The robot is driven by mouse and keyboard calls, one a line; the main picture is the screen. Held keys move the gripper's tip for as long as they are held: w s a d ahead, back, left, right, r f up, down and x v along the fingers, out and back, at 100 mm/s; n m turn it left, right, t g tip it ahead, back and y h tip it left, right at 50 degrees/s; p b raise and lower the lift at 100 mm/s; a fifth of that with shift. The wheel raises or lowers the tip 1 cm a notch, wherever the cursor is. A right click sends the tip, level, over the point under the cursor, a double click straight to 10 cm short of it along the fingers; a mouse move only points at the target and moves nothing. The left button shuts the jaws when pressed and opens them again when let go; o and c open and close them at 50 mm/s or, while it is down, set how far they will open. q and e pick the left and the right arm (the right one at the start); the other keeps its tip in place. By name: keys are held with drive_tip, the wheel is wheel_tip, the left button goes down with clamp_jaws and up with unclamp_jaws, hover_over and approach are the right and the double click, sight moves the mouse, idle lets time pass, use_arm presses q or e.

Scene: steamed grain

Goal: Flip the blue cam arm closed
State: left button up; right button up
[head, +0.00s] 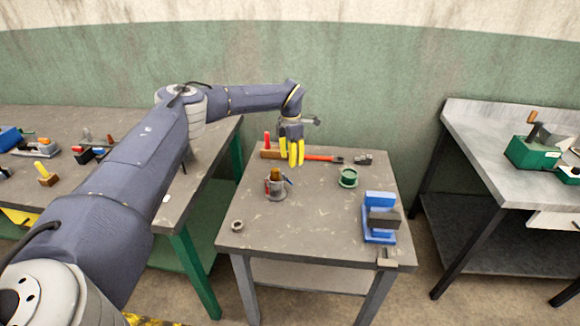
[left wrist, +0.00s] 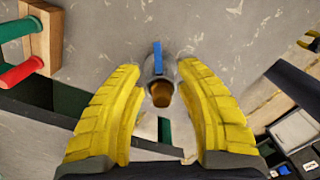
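The blue cam arm (head: 288,181) sticks out from the upper side of a grey cylindrical fixture (head: 277,193) with a brown-orange piece (head: 275,174) in its top. In the left wrist view the blue cam arm (left wrist: 157,57) points up the picture from the grey fixture's rim, beside the brown piece (left wrist: 161,94). My left gripper (head: 292,162) has yellow fingers pointing down above the bench, behind the fixture and apart from it. My right gripper is not in view.
The fixture stands on a grey-brown bench (head: 315,220). A wooden block with coloured pegs (head: 268,153) and a red-handled tool (head: 322,158) lie behind. A green round part (head: 348,177) and a blue clamp-like device (head: 379,217) stand right. A small ring (head: 237,226) lies front left.

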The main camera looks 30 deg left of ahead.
use_arm(q)
wheel_tip(320, 180, up, 6)
drive_tip(key=f, duration=1.7)
drive_tip(key=shift+s+a+f, duration=0.1)
drive_tip(key=shift+a+f, duration=0.05)
drive_tip(key=shift+a, duration=0.15)
clamp_jaws()
